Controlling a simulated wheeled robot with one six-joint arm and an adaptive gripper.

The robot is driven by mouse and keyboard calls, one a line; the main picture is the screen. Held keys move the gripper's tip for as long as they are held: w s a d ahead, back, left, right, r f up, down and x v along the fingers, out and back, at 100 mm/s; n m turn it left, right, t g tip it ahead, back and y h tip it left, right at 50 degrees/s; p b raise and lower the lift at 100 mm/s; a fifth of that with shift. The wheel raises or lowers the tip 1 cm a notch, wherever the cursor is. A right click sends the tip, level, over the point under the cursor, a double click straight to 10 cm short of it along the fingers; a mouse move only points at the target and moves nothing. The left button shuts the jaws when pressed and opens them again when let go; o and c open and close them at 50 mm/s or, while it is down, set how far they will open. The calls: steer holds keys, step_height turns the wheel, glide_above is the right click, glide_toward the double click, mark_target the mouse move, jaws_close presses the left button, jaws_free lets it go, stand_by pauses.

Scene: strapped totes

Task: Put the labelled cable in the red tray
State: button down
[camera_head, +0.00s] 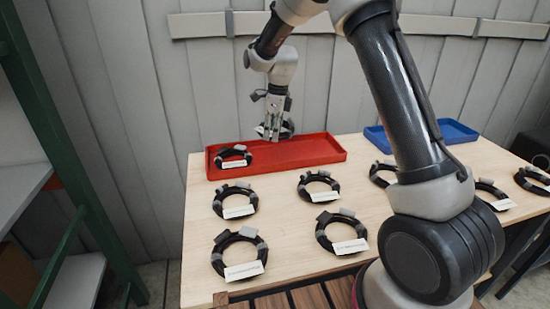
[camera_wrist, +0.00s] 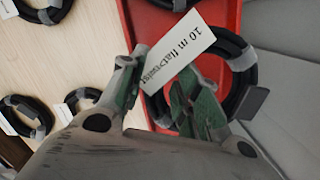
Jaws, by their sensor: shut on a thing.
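My gripper (camera_head: 271,133) is shut on a coiled black cable (camera_wrist: 246,85) with grey bands. In the head view this cable (camera_head: 288,129) is mostly hidden behind the fingers and appears just above the red tray (camera_head: 310,151); I cannot tell whether it touches the tray. Its white label (camera_wrist: 181,48) reads "10 m flat", with the rest hard to read. The red tray also shows in the wrist view (camera_wrist: 138,22). Another black cable coil (camera_head: 233,156) with a white label lies in the tray's left part.
Several labelled cable coils lie on the wooden table, among them one near the middle (camera_head: 319,186) and one at the front left (camera_head: 239,254). A blue tray (camera_head: 452,131) stands at the back right, partly behind my arm. A panelled wall is behind the table.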

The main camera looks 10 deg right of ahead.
steer(key=shift+w+a+r+m, duration=0.25)
steer(key=shift+w+a+m, duration=0.2)
steer(key=shift+m, duration=0.55)
steer(key=shift+f, duration=0.25)
glide_toward(269, 155)
steer(key=shift+m, duration=0.3)
steer(key=s+f, duration=0.1)
steer(key=f, duration=0.1)
steer(key=s+a+f, duration=0.1)
steer(key=s, duration=0.1)
steer(key=s+a+f, duration=0.1)
steer(key=s+f, duration=0.1)
steer(key=shift+f, duration=0.3)
steer(key=shift+f, duration=0.35)
steer(key=c, duration=1.3)
jaws_free()
steer(key=shift+f, duration=0.1)
